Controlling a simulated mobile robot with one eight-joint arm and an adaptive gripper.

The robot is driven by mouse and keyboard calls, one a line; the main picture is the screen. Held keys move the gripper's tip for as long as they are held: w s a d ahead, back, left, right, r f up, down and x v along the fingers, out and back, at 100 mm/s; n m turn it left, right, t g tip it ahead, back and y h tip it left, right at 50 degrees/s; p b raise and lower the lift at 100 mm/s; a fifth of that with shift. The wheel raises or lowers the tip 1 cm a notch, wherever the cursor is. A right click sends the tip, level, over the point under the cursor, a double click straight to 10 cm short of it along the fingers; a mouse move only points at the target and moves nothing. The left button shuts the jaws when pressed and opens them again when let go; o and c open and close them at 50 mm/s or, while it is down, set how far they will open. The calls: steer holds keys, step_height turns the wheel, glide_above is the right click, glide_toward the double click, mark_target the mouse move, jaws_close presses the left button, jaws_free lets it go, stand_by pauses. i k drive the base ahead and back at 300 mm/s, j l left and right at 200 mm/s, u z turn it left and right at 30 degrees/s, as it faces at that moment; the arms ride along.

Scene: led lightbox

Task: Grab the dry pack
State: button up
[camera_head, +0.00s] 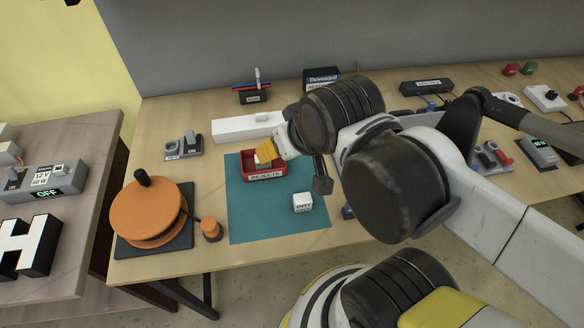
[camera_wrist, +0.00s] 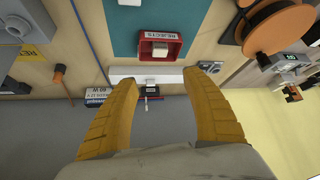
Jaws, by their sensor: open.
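The dry pack (camera_head: 303,203) is a small white block with dark lettering. It sits on the right part of the teal mat (camera_head: 250,222) in the head view. In the wrist view, a white sliver at the top edge may be the pack, but too little shows to tell. My gripper (camera_head: 266,153), with yellow fingers, is behind and left of the pack, by the red rejects tray (camera_head: 262,178). In the wrist view my gripper (camera_wrist: 165,78) is open with nothing between its fingers. The pack is clear of the gripper.
The rejects tray holds a white item (camera_wrist: 160,50). A long white box (camera_head: 240,127) lies behind the mat. An orange spool (camera_head: 148,212) stands left of it. My arm covers the table to the right. The mat's front left is clear.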

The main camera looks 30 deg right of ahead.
mark_target(302, 202)
steer(key=k+j, duration=0.15)
steer(key=j, duration=0.2)
steer(key=k+j, duration=0.15)
steer(key=j, duration=0.2)
steer(key=k+j+z, duration=0.1)
steer(key=j, duration=0.25)
steer(key=k+j, duration=0.2)
steer(key=j, duration=0.15)
steer(key=k+j, duration=0.15)
steer(key=j, duration=0.2)
steer(key=i+z, duration=0.05)
